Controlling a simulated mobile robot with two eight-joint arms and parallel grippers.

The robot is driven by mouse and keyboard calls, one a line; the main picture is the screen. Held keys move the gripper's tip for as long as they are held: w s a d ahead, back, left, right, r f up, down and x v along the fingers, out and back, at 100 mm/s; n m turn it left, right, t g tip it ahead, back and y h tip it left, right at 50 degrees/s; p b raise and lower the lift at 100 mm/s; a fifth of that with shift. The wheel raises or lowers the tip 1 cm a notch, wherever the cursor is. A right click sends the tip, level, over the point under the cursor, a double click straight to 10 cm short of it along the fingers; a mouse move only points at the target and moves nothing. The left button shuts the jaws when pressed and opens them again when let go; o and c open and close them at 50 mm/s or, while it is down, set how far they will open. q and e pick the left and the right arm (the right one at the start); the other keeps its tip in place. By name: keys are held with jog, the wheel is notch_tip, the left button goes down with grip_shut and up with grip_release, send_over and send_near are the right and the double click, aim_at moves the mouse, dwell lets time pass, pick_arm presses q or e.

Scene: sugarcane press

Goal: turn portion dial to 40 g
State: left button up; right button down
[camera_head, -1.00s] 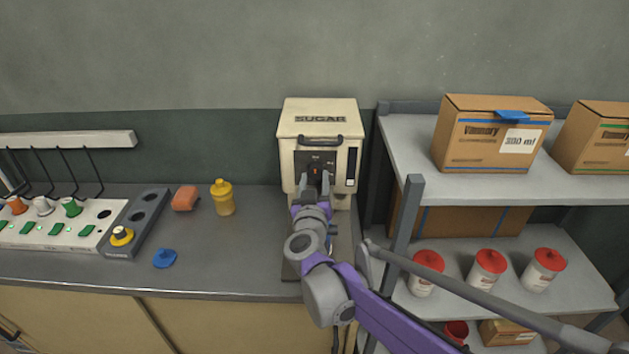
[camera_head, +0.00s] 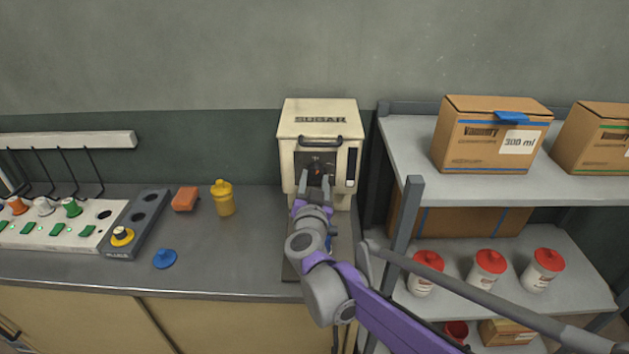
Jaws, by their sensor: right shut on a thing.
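The cream sugar dispenser (camera_head: 319,120), lettered SUGAR, stands on the counter against the wall. Its dark front panel carries the portion dial (camera_head: 317,171), a small dark knob with an orange mark. The scale marks around the dial are too small to read. My right gripper (camera_head: 316,178) reaches up to the panel from below, with one finger on each side of the dial, and is shut on it. The fingers hide part of the dial's lower edge. My left gripper is not in view.
A yellow bottle (camera_head: 223,198), an orange sponge-like block (camera_head: 185,199) and a blue lid (camera_head: 164,259) lie left of the dispenser. A shelf rack (camera_head: 403,225) with boxes and red-lidded jars stands close on the right. The counter front between blue lid and dispenser is clear.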

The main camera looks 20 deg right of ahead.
jog(key=m, duration=0.4)
jog(key=shift+m, duration=0.3)
jog(key=m+p, duration=0.1)
jog(key=m, duration=0.3)
jog(key=m+p, duration=0.1)
jog(key=m, duration=0.3)
jog(key=shift+r+m+y, duration=0.1)
jog(key=shift+m+y, duration=0.3)
jog(key=shift+m+p, duration=0.4)
jog(key=shift+m, duration=1.8)
jog(key=shift+c, duration=1.6)
grip_release()
